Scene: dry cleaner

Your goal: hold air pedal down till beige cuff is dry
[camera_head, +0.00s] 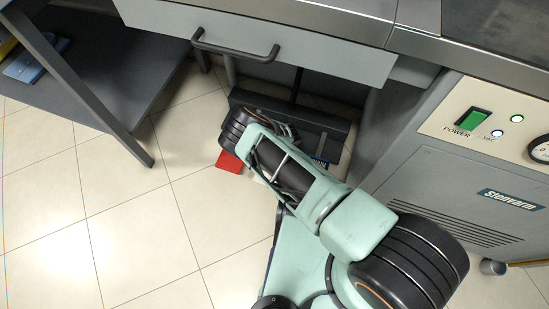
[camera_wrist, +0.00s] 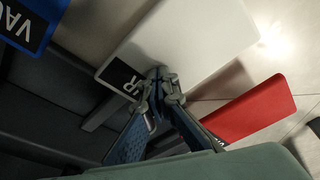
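The air pedal is the white pedal (camera_wrist: 190,45) in the middle of the wrist view; its black label is partly covered and only an "R" shows clearly. My gripper (camera_wrist: 160,78) has its fingertips together at the label end of this pedal, with nothing between them. The tips overlap the pedal in the picture; I cannot tell whether they press it down. In the head view my arm hides most of the pedal and the gripper. The beige cuff is not in view.
A red pedal (camera_wrist: 255,108) lies to the right of the white one, and a blue pedal (camera_wrist: 28,22) marked "VA..." to its left. A dark pedal base (camera_head: 335,124) sits under the grey drawer (camera_head: 262,40). The steam unit (camera_head: 450,180) stands right. Tiled floor (camera_head: 130,220) is clear left.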

